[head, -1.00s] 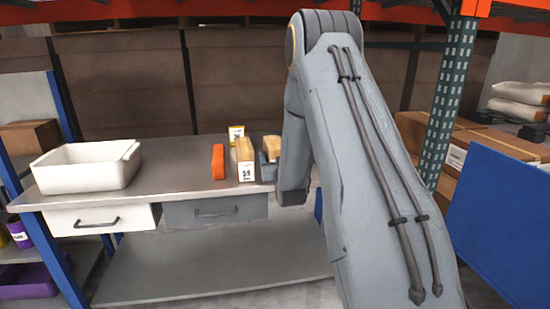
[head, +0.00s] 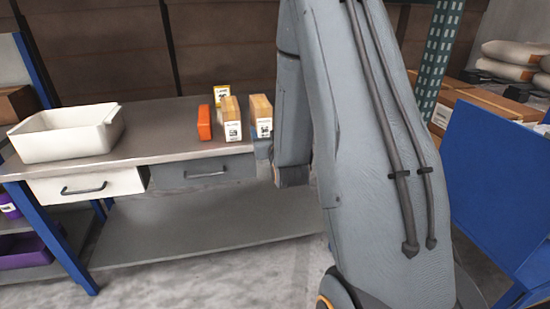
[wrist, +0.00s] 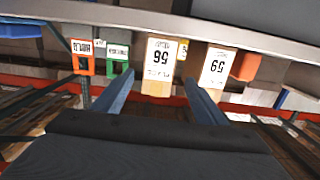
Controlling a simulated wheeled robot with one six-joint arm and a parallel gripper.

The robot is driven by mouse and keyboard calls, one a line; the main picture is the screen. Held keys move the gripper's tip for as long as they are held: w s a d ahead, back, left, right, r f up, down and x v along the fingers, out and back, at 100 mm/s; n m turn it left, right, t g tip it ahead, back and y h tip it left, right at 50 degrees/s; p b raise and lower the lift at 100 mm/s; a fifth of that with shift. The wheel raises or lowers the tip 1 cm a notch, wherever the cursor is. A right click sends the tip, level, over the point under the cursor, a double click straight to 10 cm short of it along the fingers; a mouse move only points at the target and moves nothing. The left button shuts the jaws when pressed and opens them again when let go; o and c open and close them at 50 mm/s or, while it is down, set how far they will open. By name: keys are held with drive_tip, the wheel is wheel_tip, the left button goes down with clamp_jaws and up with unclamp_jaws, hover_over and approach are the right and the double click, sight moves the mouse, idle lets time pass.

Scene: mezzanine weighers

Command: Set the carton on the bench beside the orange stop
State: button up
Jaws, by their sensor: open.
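The orange stop (head: 205,123) stands on the bench (head: 150,147). Just right of it stands a tan carton (head: 231,120) with a white label, with a small gap. A second tan carton (head: 261,117) stands upright farther right. My gripper (head: 264,150) is at the bench's front edge, partly hidden by my arm. In the wrist view, which is upside down, my gripper (wrist: 158,82) is open and empty. The second carton (wrist: 158,66) shows between its fingertips, beyond them. The first carton (wrist: 216,67) and the orange stop (wrist: 246,65) lie to the right.
A yellow box (head: 221,91) stands behind the cartons. A white bin (head: 65,132) sits at the bench's left. Between bin and stop the top is bare. Orange (wrist: 82,58) and green (wrist: 118,59) labelled holders show in the wrist view. A blue panel (head: 500,190) stands at right.

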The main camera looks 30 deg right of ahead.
drive_tip(key=s+a+g+y, duration=0.1)
drive_tip(key=s+a+g, duration=0.3)
drive_tip(key=s, duration=0.7)
drive_tip(key=s+a+f+g+y, duration=0.1)
drive_tip(key=s+a+g+y, duration=0.1)
drive_tip(key=s+a+g, duration=0.2)
drive_tip(key=s+a+n+g+y, duration=0.1)
drive_tip(key=s+a+g, duration=0.4)
drive_tip(key=s, duration=1.2)
drive_tip(key=g, duration=0.3)
drive_tip(key=shift+s+f+g+y, duration=0.2)
drive_tip(key=shift+s+g+y, duration=0.1)
drive_tip(key=shift+g+y, duration=0.1)
